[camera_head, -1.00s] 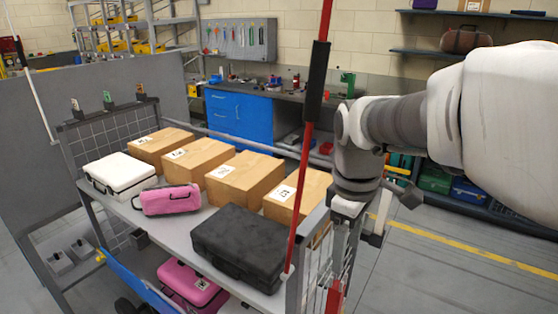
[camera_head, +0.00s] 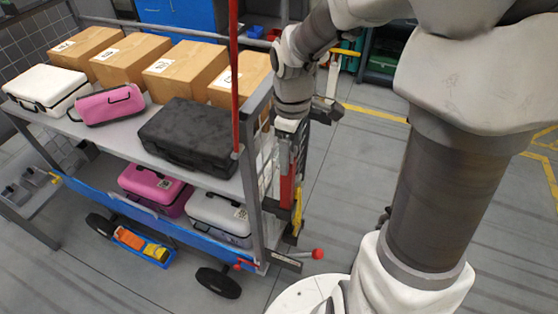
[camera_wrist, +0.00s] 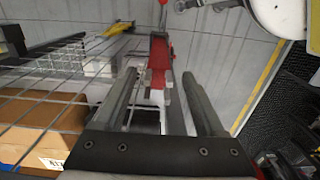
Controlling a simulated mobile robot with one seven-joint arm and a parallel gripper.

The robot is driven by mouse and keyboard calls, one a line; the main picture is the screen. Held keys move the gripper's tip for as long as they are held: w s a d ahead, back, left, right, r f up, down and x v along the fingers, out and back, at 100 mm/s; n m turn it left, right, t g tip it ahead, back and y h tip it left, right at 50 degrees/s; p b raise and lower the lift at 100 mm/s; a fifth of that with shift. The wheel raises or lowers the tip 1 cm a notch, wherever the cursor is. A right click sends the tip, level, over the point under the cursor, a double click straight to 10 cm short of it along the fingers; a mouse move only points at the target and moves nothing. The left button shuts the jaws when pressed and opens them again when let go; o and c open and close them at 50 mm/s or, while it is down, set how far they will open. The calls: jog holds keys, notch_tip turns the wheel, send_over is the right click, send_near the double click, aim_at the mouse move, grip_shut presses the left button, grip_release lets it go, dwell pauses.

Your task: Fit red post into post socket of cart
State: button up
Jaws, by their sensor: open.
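The red post (camera_head: 235,75) stands upright at the near right corner of the loaded cart (camera_head: 255,195) in the head view. Its lower end is at a small pale collar by the shelf edge; I cannot tell how deep it sits. My gripper (camera_head: 291,165) points down just right of the cart's end, apart from the post. In the wrist view my gripper (camera_wrist: 160,75) is open, with nothing held. A red upright part (camera_wrist: 158,58) shows between and beyond the fingers; it also shows below my gripper in the head view (camera_head: 287,188). I cannot pick out the post socket.
The cart's upper shelf holds cardboard boxes (camera_head: 127,62), a black case (camera_head: 190,135), a pink case (camera_head: 107,104) and a white case (camera_head: 45,88). A red-knobbed lever (camera_head: 317,254) sticks out low at the right. The floor to the right is clear.

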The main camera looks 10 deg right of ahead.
aim_at(287, 185)
jog(key=f, duration=0.5)
jog(key=shift+w+a+f, duration=0.1)
jog(key=shift+w, duration=0.1)
grip_shut()
dwell(1.2)
